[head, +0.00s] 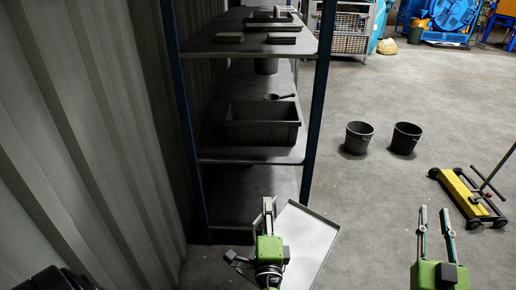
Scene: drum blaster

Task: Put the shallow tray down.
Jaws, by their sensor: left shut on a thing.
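The shallow tray (308,238) is a light grey, thin-rimmed rectangle in the lower middle of the head view. It is in front of the shelf unit and looks tilted in the picture. My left gripper (269,207) is shut on the tray at its left side, and its green body hides part of the tray's near left edge. I cannot tell how high the tray is above the floor. My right gripper (433,215) is at the lower right with its two fingers apart, empty, over the floor.
A shelf unit (250,155) with dark blue posts stands ahead, holding a dark bin (262,124) and flat items. Corrugated wall (80,130) closes the left. Two black buckets (359,138) (405,139) and a yellow wheeled device (463,192) stand right. Floor between is clear.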

